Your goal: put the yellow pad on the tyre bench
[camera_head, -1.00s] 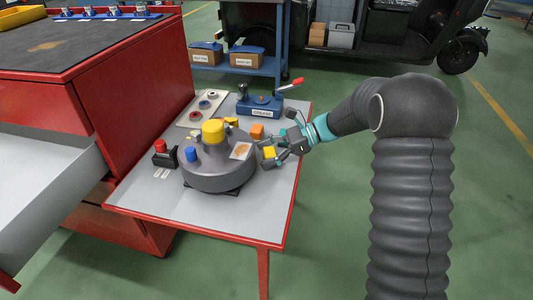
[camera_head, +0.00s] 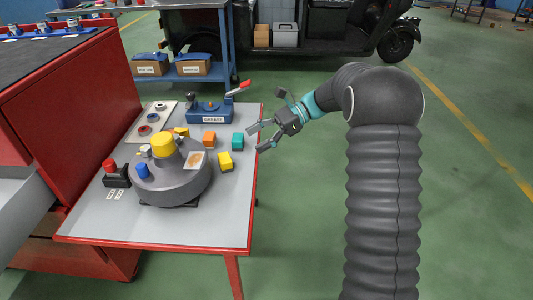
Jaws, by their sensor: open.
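The yellow pad (camera_head: 225,161), a small block, lies on the grey top of a red-edged table (camera_head: 222,215), right of a grey round housing (camera_head: 172,182). An orange block (camera_head: 209,139) and a teal block (camera_head: 237,140) lie just behind it. My gripper (camera_head: 258,138) is open and empty, with its fingers spread at the table's right edge. It is to the right of the yellow pad and apart from it. No surface in view is clearly marked as the tyre bench.
A blue grease box (camera_head: 209,112) with a red-tipped lever stands at the table's back. A red button box (camera_head: 116,176) is at its left. A red cabinet (camera_head: 105,85) borders the left side. A blue shelf (camera_head: 200,50) and a dark vehicle stand behind. Green floor lies open to the right.

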